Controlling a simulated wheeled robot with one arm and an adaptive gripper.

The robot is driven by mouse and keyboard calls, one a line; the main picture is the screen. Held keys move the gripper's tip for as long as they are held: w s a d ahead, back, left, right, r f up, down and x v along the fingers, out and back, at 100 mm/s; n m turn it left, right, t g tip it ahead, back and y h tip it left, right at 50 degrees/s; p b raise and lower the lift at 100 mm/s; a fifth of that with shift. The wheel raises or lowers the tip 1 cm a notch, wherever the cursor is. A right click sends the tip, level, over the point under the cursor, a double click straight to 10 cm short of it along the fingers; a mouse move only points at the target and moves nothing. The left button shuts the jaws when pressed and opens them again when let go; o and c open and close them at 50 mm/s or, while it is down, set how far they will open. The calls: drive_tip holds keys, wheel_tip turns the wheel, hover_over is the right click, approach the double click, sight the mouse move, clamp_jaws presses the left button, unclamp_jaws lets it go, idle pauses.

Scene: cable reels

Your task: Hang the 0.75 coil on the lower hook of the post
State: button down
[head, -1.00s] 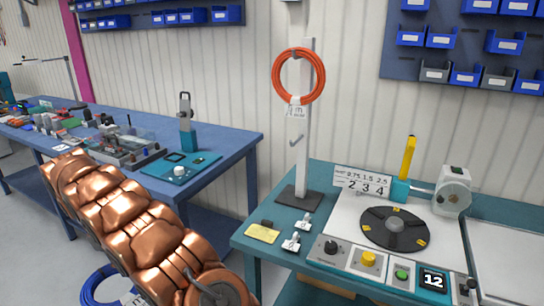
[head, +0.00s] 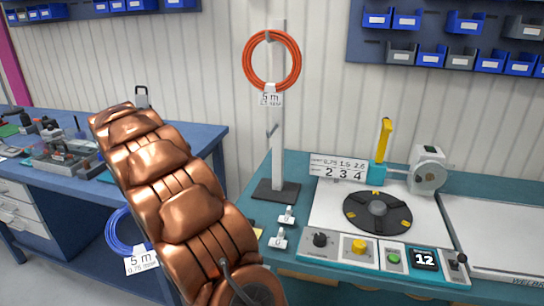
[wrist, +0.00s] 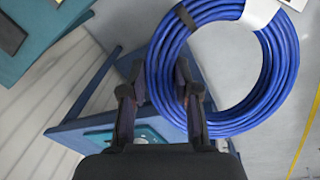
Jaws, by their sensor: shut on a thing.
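The blue coil (head: 112,233) hangs low at the left in the head view, with a white tag (head: 141,262) reading 5 m, 0.75. It also fills the upper right of the wrist view (wrist: 163,52). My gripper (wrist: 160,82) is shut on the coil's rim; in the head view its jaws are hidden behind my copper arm. The grey post (head: 278,165) stands upright on a dark base plate on the teal bench. Its lower hook (head: 272,131) is a small, bare metal peg. An orange coil (head: 249,66) with a tag hangs above it.
The teal bench carries a black turntable (head: 360,222), a control panel with knobs, a number sign (head: 338,168) and small tags (head: 279,238) before the post. A blue bench (head: 203,140) with tools stands at the left. Blue bins line the wall.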

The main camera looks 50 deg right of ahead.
drive_tip(key=s+d+r+m+h+b, duration=0.2)
drive_tip(key=s+d+r+m+h, duration=0.25)
drive_tip(key=s+d, duration=0.35)
drive_tip(key=s+d+r+m+h+b, duration=0.1)
drive_tip(key=s+d+r+m+h, duration=0.35)
drive_tip(key=d, duration=0.55)
drive_tip(key=s+d+r+m+h+b, duration=0.25)
drive_tip(key=s+d+r, duration=0.25)
drive_tip(key=s+d, duration=0.45)
drive_tip(key=w+d+f+p, duration=0.1)
drive_tip(key=w+d+p, duration=0.1)
drive_tip(key=d, duration=0.4)
drive_tip(key=w+d+f+p, duration=0.1)
drive_tip(key=w+d+p, duration=0.2)
drive_tip(key=d, duration=0.3)
drive_tip(key=shift+f+g, duration=0.35)
drive_tip(key=shift+g, duration=0.05)
drive_tip(key=shift+m, duration=0.25)
drive_tip(key=shift+c, duration=0.7)
unclamp_jaws()
